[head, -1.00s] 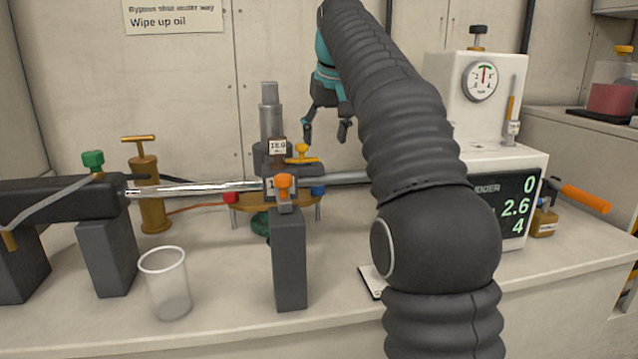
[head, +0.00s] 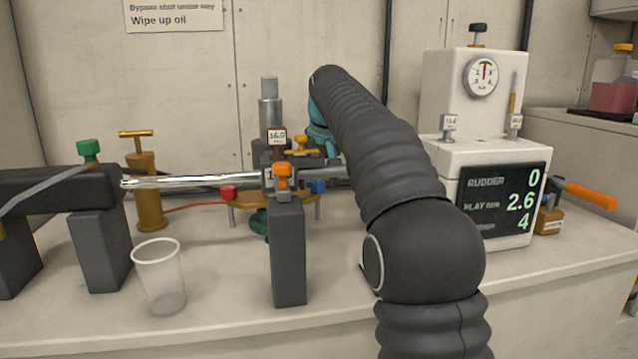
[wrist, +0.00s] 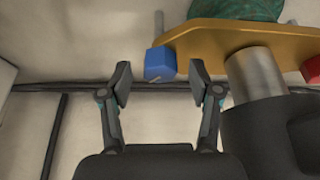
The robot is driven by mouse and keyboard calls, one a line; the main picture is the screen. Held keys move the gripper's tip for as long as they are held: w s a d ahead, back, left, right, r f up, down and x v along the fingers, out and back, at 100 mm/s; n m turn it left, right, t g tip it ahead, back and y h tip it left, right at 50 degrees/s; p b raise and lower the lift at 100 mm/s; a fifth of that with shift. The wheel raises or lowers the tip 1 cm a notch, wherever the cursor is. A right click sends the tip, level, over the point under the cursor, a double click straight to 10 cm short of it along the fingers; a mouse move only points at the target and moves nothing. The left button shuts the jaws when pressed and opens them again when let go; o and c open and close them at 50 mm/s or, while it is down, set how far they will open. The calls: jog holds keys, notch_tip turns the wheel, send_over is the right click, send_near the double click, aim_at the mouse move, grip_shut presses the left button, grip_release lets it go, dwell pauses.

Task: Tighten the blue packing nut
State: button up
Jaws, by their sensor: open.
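The blue packing nut (head: 318,187) is at the right end of the brass flange (head: 245,203), behind the post in the head view. In the wrist view the blue nut (wrist: 160,64) lies just beyond my gripper (wrist: 160,80), roughly in line with the gap between the fingertips. A small mark shows on its face. My gripper is open, with nothing between its fingers; I cannot tell whether the right fingertip touches the nut. In the head view my arm hides the fingers. A red nut (head: 229,193) is at the flange's left end.
A shiny rod (head: 190,181) runs across the bench behind an upright grey post (head: 288,255). A clear cup (head: 160,280) stands at the front left. A brass pump (head: 148,190) stands behind it. A white console with a rudder display (head: 500,200) stands right of my arm.

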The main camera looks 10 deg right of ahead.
jog(key=shift+w+f, duration=0.1)
jog(key=shift+f, duration=0.05)
jog(key=c, duration=1.1)
jog(key=shift+a+r+m+h+p, duration=0.15)
jog(key=shift+r+m+h+p, duration=0.15)
jog(key=shift+m+p, duration=0.45)
jog(key=shift+c, duration=0.2)
jog(key=shift+m+p, duration=0.35)
jog(key=shift+p, duration=0.25)
jog(key=shift+f+m+h+p, duration=0.25)
jog(key=shift+m+h+p, duration=0.45)
jog(key=shift+m, duration=0.4)
